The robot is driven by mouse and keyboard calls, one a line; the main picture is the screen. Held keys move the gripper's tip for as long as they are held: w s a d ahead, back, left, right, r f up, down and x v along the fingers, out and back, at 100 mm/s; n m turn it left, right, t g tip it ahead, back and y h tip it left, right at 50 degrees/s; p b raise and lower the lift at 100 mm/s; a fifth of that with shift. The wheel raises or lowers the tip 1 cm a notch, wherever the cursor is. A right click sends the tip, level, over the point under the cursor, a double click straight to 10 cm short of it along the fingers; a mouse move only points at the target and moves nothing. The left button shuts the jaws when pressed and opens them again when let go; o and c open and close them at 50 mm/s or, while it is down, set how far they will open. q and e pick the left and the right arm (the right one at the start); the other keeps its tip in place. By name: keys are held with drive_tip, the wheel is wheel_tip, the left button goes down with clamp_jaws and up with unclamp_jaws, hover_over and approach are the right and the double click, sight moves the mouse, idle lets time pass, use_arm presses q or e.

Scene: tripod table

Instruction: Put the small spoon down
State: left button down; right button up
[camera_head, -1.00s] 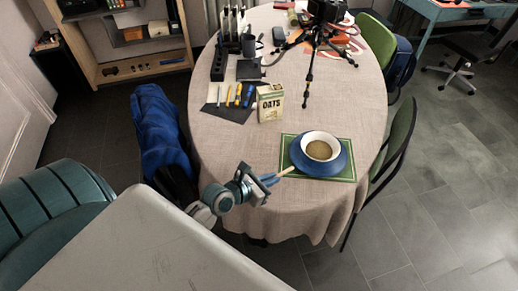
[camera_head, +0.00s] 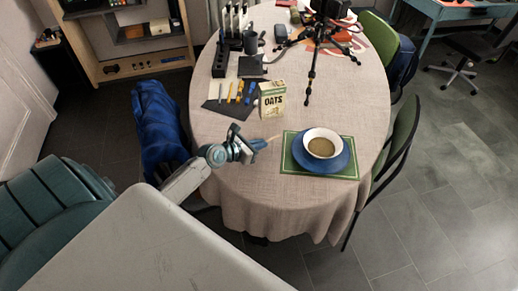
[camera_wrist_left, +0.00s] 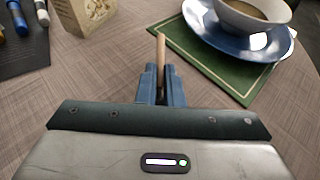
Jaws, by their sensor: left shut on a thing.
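My left gripper (camera_head: 262,144) is shut on the small spoon (camera_head: 273,138), a thin light wooden stick pointing away from the jaws. In the left wrist view the spoon (camera_wrist_left: 161,52) stands out between the blue fingertips of the gripper (camera_wrist_left: 161,85); the rest of it is hidden by the fingers. The spoon is over the cloth-covered table (camera_head: 230,185), left of the green placemat (camera_head: 335,174). I cannot tell whether it touches the cloth. A white bowl (camera_head: 334,137) with brown contents sits on a blue plate (camera_head: 347,164) on the placemat. My right gripper is not in view.
An oats box (camera_head: 271,100) stands behind the gripper. Several markers (camera_head: 239,91) lie on a dark mat (camera_head: 232,109) at the left. A black tripod (camera_head: 312,70) stands farther back. The near cloth is clear.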

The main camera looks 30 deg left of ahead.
use_arm(q)
drive_tip(key=shift+f, duration=1.1)
drive_tip(key=c, duration=1.6)
unclamp_jaws()
drive_tip(key=shift+o, duration=0.2)
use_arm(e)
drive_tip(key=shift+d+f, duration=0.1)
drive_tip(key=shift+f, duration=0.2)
